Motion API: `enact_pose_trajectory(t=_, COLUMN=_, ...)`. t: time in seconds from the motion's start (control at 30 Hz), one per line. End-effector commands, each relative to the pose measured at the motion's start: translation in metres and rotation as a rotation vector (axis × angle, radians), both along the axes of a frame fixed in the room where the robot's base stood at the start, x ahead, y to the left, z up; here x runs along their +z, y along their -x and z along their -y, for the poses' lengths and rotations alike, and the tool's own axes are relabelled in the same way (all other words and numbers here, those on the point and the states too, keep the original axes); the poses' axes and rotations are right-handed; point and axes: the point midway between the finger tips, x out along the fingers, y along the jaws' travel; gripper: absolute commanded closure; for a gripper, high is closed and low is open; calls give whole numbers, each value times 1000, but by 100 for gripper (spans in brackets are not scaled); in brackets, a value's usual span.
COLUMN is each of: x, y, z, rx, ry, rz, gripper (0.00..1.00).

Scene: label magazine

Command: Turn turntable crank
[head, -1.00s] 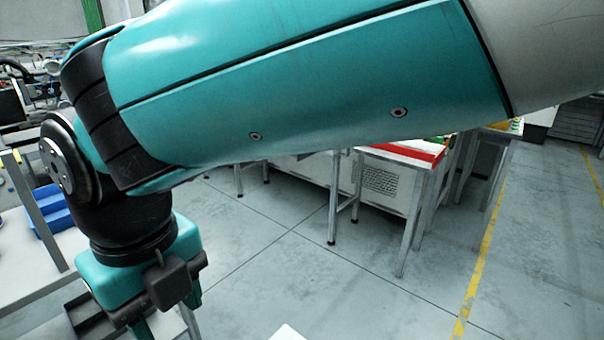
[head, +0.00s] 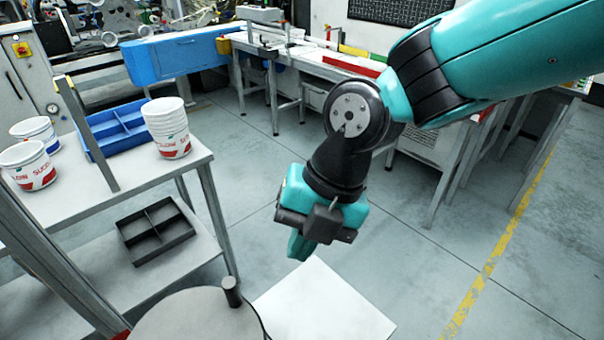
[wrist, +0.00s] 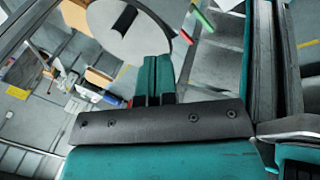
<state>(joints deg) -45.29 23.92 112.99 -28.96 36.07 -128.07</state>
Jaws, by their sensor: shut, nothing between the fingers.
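The turntable is a round grey disc (head: 188,318) at the bottom of the head view, partly cut off by the frame edge. A short black crank handle (head: 231,292) stands upright near its right rim. The disc (wrist: 150,42) and the black handle (wrist: 125,20) also show at the top of the wrist view. My gripper (head: 298,250) hangs above and to the right of the handle in the head view, apart from it. In the wrist view, my teal fingers (wrist: 155,75) are together with nothing between them, just below the disc.
A flat white panel (head: 325,308) lies right of the turntable. At left, a table (head: 105,185) bears white cups (head: 28,165), a cup stack (head: 167,128) and a blue tray (head: 118,125). A black tray (head: 155,230) sits on its lower shelf. Floor at right is open.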

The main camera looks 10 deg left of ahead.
Motion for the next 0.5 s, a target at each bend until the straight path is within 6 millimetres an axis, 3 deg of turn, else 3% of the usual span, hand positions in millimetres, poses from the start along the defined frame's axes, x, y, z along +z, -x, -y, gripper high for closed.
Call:
enact_pose_trajectory(t=0.03, x=-2, y=1, z=13, rx=-114, ry=-25, rz=-71, gripper=100)
enact_pose_trajectory(t=0.2, x=-1, y=10, z=29, rx=-365, ry=-89, rz=-243, gripper=100)
enact_pose_trajectory(t=0.37, x=-5, y=15, z=27, rx=-415, ry=-100, rz=-283, gripper=100)
enact_pose_trajectory(t=0.5, x=-21, y=22, z=17, rx=-411, ry=-96, rz=-283, gripper=100)
